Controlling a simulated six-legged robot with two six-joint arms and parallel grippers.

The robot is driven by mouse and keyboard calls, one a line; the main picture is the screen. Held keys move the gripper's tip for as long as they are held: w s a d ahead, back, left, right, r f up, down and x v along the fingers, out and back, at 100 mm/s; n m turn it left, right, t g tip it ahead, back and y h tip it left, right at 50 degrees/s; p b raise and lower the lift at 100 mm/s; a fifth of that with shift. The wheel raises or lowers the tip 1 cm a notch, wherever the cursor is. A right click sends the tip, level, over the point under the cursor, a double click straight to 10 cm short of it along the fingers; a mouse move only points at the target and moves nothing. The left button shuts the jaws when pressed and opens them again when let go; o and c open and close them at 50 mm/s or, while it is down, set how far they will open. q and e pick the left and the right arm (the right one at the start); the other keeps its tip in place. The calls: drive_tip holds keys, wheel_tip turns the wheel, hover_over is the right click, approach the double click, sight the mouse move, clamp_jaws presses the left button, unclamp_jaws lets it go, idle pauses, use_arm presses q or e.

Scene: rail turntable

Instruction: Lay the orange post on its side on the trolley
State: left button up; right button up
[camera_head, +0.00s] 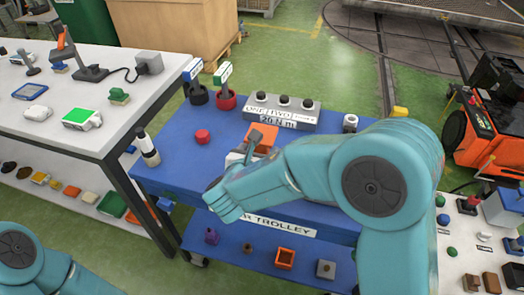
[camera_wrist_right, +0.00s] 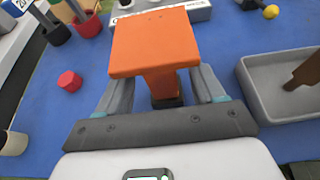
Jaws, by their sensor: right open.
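The orange post (camera_head: 262,138) stands on the blue trolley (camera_head: 175,178) and appears upright. In the right wrist view, the orange post (camera_wrist_right: 153,45) shows a wide flat top and a narrower stem with a dark foot. My right gripper (camera_wrist_right: 162,88) is open, with one grey finger on each side of the stem. Contact cannot be told, and the top hides the fingertips. In the head view, my right gripper (camera_head: 246,150) is largely hidden behind my own arm. Of my left arm, only a teal link shows at lower left; its gripper is out of view.
A red cylinder (camera_wrist_right: 69,81) lies left of the post. A grey tray (camera_wrist_right: 262,100) with a brown piece is at right. A grey box with black knobs (camera_head: 284,109) stands behind. Black and red cups (camera_head: 225,101) are at back left. Blue surface is clear around the red cylinder.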

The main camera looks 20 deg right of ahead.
sight(259, 150)
drive_tip(key=x, duration=0.3)
drive_tip(key=shift+r, duration=0.1)
clamp_jaws()
